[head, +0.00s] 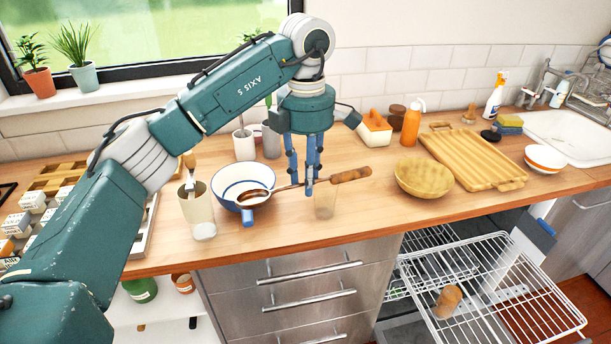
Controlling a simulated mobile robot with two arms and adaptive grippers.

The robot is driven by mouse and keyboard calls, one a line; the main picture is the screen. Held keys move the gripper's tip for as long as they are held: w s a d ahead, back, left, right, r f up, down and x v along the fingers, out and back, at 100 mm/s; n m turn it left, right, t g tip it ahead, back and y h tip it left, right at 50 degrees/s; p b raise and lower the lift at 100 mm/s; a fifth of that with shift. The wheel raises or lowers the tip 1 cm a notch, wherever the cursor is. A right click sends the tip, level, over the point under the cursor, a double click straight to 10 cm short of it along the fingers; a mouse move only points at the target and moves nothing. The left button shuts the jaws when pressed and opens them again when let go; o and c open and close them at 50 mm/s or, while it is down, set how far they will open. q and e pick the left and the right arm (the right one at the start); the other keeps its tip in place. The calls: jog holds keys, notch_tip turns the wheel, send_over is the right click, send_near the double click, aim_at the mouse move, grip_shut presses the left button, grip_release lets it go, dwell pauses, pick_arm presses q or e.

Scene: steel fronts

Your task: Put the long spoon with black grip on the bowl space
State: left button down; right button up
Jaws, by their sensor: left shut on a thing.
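My left gripper (311,186) points down over the counter and is shut on the long spoon (343,176). The spoon lies nearly level across the fingers. Its thick grip, to the right, looks brown and wooden rather than black. Its dark scoop end, to the left, is over the white bowl with a blue rim (228,176); I cannot tell whether it touches the bowl. A clear glass (326,204) stands just below and right of the fingertips. A wooden bowl (424,178) and a white bowl with an orange band (545,158) stand farther right. My right gripper is out of view.
A pulled-out wire rack (493,290) at lower right holds a wooden-looking piece. A beige cup with a utensil (198,213) stands left of the blue-rimmed bowl. A wooden board (470,160), an orange bottle (412,127) and the sink (570,130) are right. The counter's front strip is clear.

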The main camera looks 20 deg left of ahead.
pick_arm(q)
jog(key=shift+s+f+m, duration=0.9)
jog(key=shift+s+f, duration=0.1)
jog(key=shift+s, duration=0.05)
jog(key=s+d+f+m, duration=0.2)
jog(key=s+f+m, duration=2)
jog(key=f+m, duration=0.1)
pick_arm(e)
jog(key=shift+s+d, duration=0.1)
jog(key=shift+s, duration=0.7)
pick_arm(q)
jog(key=shift+f, duration=0.1)
